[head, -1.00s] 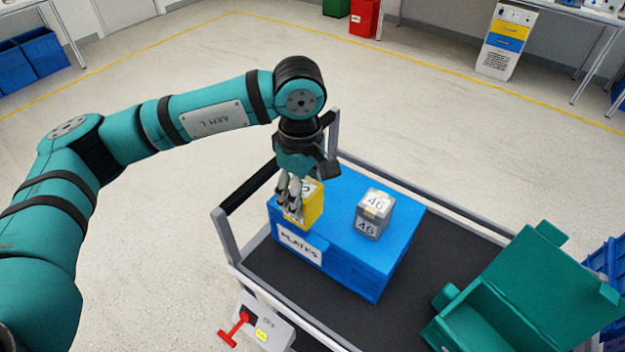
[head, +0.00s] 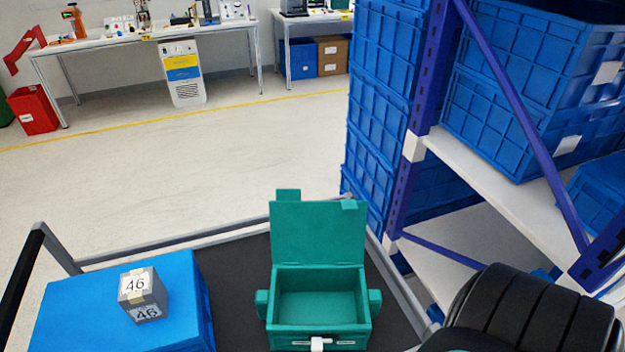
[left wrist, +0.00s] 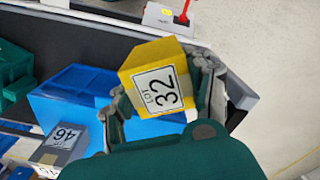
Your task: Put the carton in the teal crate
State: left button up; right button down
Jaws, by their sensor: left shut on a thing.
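A yellow carton (left wrist: 155,62) with a white label reading LOT 32 is in the left wrist view. My left gripper (left wrist: 163,95) is shut on it, with fingers on two sides, and it looks held clear of the blue box. The teal crate (head: 284,331) stands on the dark cart top in the head view, its lid (head: 318,236) raised at the back and its inside empty. Part of the crate also shows at the left edge of the left wrist view (left wrist: 12,64).
A grey box marked 46 (head: 143,293) sits on a blue box (head: 75,312) left of the crate. The cart's rail (head: 150,247) runs behind them. A rack with blue bins (head: 515,90) stands at right. A panel with a red handle (left wrist: 165,18) is beyond the carton.

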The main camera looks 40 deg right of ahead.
aim_at(318, 316)
jog(key=j+z, duration=0.1)
jog(key=z, duration=0.35)
jog(key=k+z, duration=0.15)
jog(key=z, duration=0.8)
jog(key=k+z, duration=0.15)
jog(key=z, duration=0.3)
